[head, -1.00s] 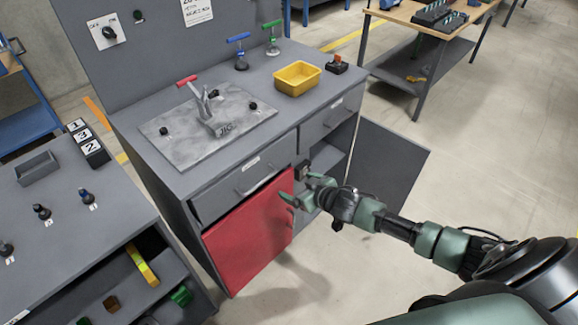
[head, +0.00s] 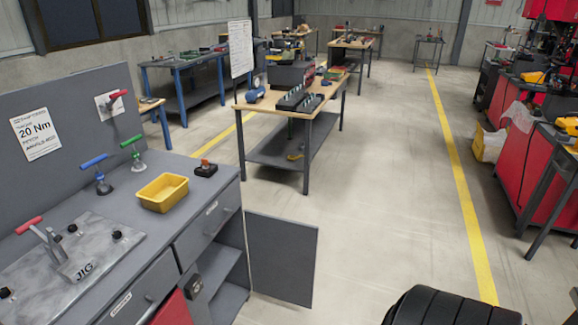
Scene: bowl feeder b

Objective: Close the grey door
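The grey door (head: 282,258) stands open on the right side of the grey workbench (head: 212,200). It is swung out from the bench's right front edge, and the cabinet opening (head: 215,275) with its shelf shows beside it. The red door (head: 172,312) shows only in part at the bottom edge, left of the opening. A dark latch-like part (head: 194,287) sits between the red door and the opening. Neither of my grippers is in view.
A yellow bin (head: 162,192), a clamp jig (head: 75,255) and a small switch box (head: 206,169) are on the benchtop. A wooden-topped table (head: 290,112) stands behind.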

